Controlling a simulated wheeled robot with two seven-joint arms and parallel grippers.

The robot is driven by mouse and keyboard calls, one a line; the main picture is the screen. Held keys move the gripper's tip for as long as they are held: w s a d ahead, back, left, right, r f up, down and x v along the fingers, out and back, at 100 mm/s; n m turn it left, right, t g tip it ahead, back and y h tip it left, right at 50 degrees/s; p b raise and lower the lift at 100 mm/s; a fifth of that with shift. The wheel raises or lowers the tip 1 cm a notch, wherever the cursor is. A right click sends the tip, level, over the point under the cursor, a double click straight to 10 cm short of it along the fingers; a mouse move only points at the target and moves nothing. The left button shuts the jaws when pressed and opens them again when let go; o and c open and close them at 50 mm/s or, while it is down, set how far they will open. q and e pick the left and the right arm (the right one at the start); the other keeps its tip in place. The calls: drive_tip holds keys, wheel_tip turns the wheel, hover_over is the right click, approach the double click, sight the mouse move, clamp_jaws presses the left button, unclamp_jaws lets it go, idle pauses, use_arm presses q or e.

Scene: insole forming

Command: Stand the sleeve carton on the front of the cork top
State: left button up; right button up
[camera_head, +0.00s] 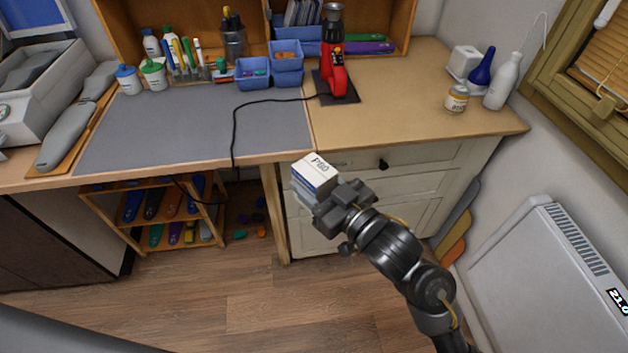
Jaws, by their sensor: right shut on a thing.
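The sleeve carton (315,172) is a small white and blue box with dark lettering on its white face. My right gripper (328,200) is shut on it, and the jaws hide part of its lower right side. The carton is tilted and held in front of the drawers, apart from any surface as far as I can see. The cork top (400,108) is the tan worktop on the right, above the cream drawers, beyond the carton in the picture. Its front part is bare. My left gripper is not in view.
A red tool (334,70) stands on a dark pad at the cork top's back left, with a black cord running left. A labelled jar (457,98) and a white bottle (503,82) stand at the right. A grey mat (200,125) covers the left worktop. A white heater (545,265) stands at the right.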

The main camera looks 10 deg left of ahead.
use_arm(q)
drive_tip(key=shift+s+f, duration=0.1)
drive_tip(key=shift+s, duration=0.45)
use_arm(e)
drive_tip(key=shift+w+d+r, duration=0.2)
drive_tip(key=shift+r, duration=0.05)
drive_tip(key=w+d+r+m+t+h, duration=0.2)
drive_tip(key=d+h, duration=0.1)
drive_tip(key=d, duration=0.3)
drive_tip(key=w+d+r+m+t+h, duration=0.2)
drive_tip(key=d+m+h, duration=0.1)
drive_tip(key=d, duration=0.2)
drive_tip(key=s+d+f+m+t+h, duration=0.1)
drive_tip(key=d+h, duration=0.3)
drive_tip(key=d, duration=0.4)
drive_tip(key=s+d+f+m+t+h, duration=0.1)
drive_tip(key=d+f+m+h, duration=0.2)
drive_tip(key=d, duration=0.6)
drive_tip(key=shift+s+f+m+h, duration=0.25)
drive_tip(key=shift+f+m+h, duration=0.15)
drive_tip(key=shift+f+m, duration=0.15)
